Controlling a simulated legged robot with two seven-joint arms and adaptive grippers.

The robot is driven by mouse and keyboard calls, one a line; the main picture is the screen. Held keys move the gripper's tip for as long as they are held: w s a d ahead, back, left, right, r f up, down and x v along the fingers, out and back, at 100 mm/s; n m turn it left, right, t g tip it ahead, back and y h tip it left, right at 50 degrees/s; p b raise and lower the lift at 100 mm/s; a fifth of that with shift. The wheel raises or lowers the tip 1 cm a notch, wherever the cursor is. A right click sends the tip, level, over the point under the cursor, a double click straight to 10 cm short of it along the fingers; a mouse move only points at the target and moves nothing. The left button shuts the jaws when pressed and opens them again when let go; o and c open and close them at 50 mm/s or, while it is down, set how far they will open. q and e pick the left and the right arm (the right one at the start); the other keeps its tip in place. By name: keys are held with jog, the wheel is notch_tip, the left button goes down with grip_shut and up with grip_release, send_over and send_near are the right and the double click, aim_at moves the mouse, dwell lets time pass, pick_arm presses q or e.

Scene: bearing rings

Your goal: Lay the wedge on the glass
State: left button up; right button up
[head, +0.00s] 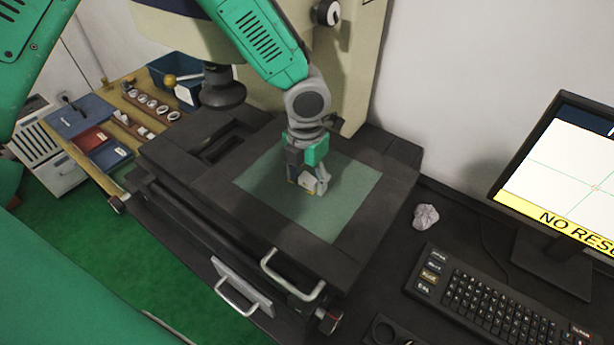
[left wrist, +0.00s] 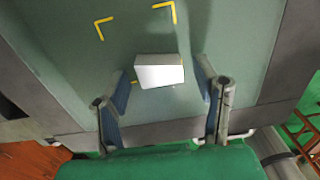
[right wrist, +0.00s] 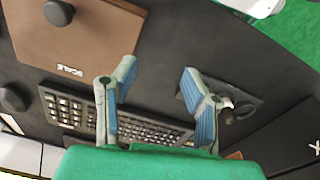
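The wedge (left wrist: 160,73) is a small pale block with a bright white face, seen in the left wrist view over the glass (left wrist: 225,45), beside yellow corner marks. The glass is a greenish pane in the dark stage, and it also shows in the head view (head: 355,190). My left gripper (head: 309,188) points down over the middle of the glass. In the left wrist view its fingers (left wrist: 163,88) are spread, with a gap on both sides of the wedge. Whether the wedge rests flat is hard to tell. My right gripper (right wrist: 155,85) is open and empty above the desk.
A keyboard (head: 490,300), crumpled paper (head: 426,216) and a monitor (head: 570,170) are on the right. A dark lens (head: 222,88) hangs left of my left arm. A wooden bench (head: 130,92) with rings and trays is at the back left. A brown scale (right wrist: 80,35) lies near my right gripper.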

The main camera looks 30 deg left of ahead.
aim_at(314, 182)
pick_arm(q)
jog(key=shift+w+d, duration=0.1)
jog(key=shift+d, duration=0.5)
jog(key=shift+d+r, duration=0.25)
notch_tip(314, 182, up, 4)
jog(key=shift+d+r, duration=0.15)
notch_tip(314, 182, up, 7)
jog(key=shift+r, duration=0.2)
pick_arm(e)
jog(key=shift+d+f, duration=0.15)
jog(key=shift+d, duration=0.7)
